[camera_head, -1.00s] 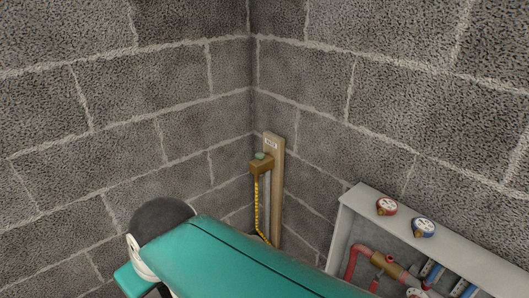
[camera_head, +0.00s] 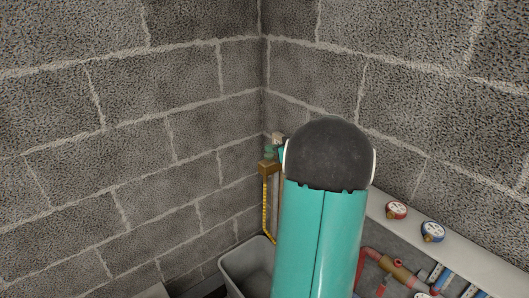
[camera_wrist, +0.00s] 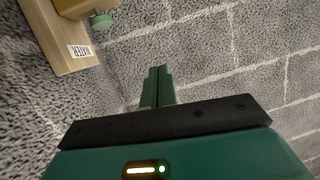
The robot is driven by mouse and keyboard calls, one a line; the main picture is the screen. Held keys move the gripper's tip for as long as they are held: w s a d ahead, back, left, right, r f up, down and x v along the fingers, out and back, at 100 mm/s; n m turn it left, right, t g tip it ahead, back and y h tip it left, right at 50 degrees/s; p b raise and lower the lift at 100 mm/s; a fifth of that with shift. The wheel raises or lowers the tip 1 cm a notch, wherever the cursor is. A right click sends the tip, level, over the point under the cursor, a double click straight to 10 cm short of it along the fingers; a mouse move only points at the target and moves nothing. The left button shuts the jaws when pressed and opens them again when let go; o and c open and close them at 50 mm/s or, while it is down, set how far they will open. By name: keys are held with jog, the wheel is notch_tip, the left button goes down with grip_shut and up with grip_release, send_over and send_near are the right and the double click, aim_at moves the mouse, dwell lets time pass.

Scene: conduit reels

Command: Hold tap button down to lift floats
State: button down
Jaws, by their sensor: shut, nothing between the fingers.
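The brown tap block (camera_head: 267,167) is on a wooden board in the wall corner, left of my arm in the head view. In the wrist view, the round green button (camera_wrist: 103,21) sticks out from the block (camera_wrist: 70,7) at top left, beside the board (camera_wrist: 55,38) with its "WATER" label. My gripper (camera_wrist: 158,72) is shut and empty, its green fingers apart from the button in that picture. In the head view my arm hides most of the board, and small green parts by the block are too small to tell apart. I see no floats.
A grey tub (camera_head: 234,277) stands below the tap, partly hidden by my arm. A yellow hose (camera_head: 264,205) runs down from the block. A grey cabinet (camera_head: 455,252) at right holds red and blue pipes, with red (camera_head: 396,210) and blue (camera_head: 432,231) gauges on top.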

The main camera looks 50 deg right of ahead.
jog(key=s+d+f+h, duration=0.1)
jog(key=s+d+h, duration=0.1)
jog(key=d, duration=0.4)
jog(key=shift+s+f+m, duration=0.2)
jog(key=shift+s+m, duration=0.1)
jog(key=shift+s, duration=0.4)
jog(key=shift+w+d, duration=0.1)
jog(key=shift+d, duration=0.05)
send_over(269, 156)
jog(key=s, duration=0.1)
jog(key=shift+s+d+f, duration=0.1)
jog(key=shift+f, duration=0.55)
jog(key=shift+s+d+f, duration=0.1)
jog(key=shift+f, duration=0.5)
jog(key=shift+s+f, duration=0.1)
jog(key=shift+f, duration=1.85)
